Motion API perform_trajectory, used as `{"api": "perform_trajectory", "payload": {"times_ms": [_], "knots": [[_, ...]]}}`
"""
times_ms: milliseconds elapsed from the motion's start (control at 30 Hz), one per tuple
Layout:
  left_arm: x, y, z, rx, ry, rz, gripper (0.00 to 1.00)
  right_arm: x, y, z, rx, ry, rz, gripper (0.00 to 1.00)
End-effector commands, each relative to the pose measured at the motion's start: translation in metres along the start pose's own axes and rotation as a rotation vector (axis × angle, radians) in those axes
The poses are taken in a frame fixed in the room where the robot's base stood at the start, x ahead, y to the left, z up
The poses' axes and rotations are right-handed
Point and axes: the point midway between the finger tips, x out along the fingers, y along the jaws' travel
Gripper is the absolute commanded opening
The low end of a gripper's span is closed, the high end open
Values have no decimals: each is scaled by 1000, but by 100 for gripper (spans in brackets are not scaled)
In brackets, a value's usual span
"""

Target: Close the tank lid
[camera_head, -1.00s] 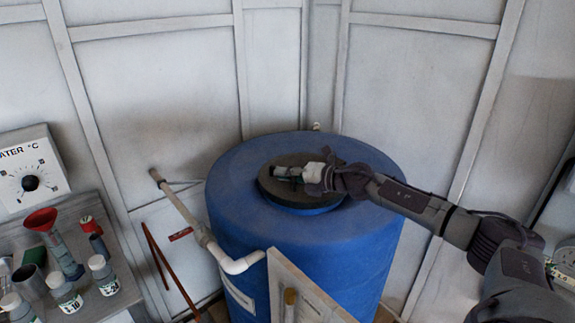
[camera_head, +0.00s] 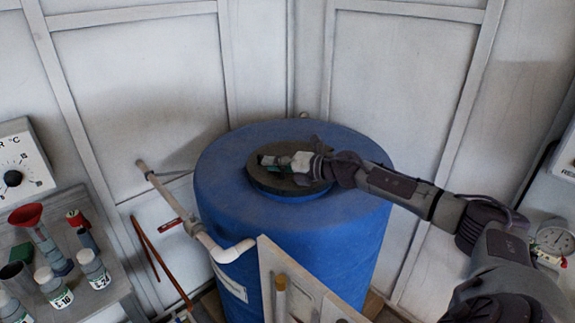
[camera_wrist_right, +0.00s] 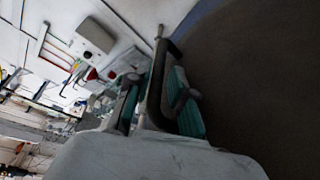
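The blue tank (camera_head: 230,200) stands in the corner. Its round dark lid (camera_head: 262,182) lies flat over the raised blue neck on top. My right gripper (camera_head: 278,161) reaches in from the right, low over the lid. In the right wrist view, the dark lid face (camera_wrist_right: 270,80) fills the right side. A dark bar, apparently the lid handle (camera_wrist_right: 158,75), runs between the teal-padded fingers of my right gripper (camera_wrist_right: 156,108). I cannot tell whether they press on it. My left gripper is not in view.
A white pipe (camera_head: 230,250) runs along the tank's left front. A pale panel (camera_head: 300,285) stands before the tank. A bench (camera_head: 115,285) at the left holds bottles and a red funnel (camera_head: 25,213). Walls close in behind; a gauge (camera_head: 552,238) is at the right.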

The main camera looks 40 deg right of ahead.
Motion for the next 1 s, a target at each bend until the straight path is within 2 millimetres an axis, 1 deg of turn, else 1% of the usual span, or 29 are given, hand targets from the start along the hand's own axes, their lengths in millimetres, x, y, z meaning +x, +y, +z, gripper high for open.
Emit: {"api": "perform_trajectory", "payload": {"times_ms": [67, 200, 400, 700, 1000], "knots": [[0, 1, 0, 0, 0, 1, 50, -8, -2, 0, 2, 1, -5, 23], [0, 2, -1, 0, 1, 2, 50, -28, -2, -1, -1, 4, -6, 23], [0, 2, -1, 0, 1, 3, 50, -52, -3, -2, 0, 3, -6, 23], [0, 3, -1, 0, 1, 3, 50, -77, -4, -2, 3, 2, -7, 23], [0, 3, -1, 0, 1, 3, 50, -96, -3, -3, 5, 3, -4, 23]]}}
